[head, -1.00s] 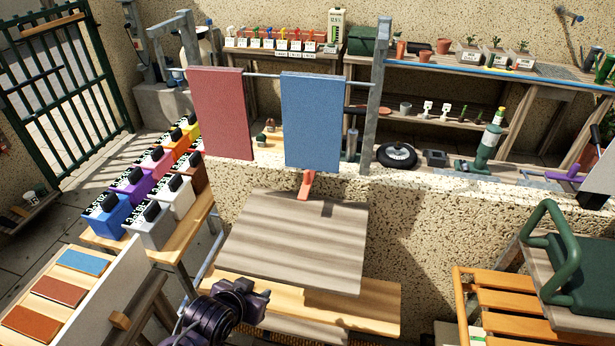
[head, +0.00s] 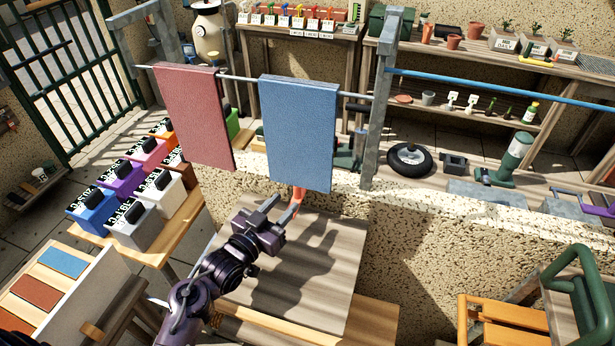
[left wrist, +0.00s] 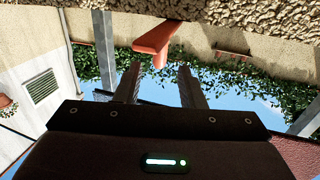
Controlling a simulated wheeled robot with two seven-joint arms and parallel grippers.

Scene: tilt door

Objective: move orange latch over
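The orange latch (head: 298,194) sits at the top edge of the tilted wooden panel (head: 318,275), just under the blue hanging cloth. My left gripper (head: 282,208) is over the top of the panel, close beside the latch on its left. In the left wrist view the latch (left wrist: 157,42) shows at the top, beyond the fingertips and roughly in line with the gap between them. The two fingers (left wrist: 158,72) are apart with nothing between them. I cannot tell whether a finger touches the latch. My right gripper is not in view.
The blue cloth (head: 298,130) and a red cloth (head: 195,115) hang from a rail just above the latch. A speckled wall (head: 420,235) stands behind the panel. Coloured boxes (head: 130,222) stand at the left. An orange slatted seat (head: 505,320) is at the lower right.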

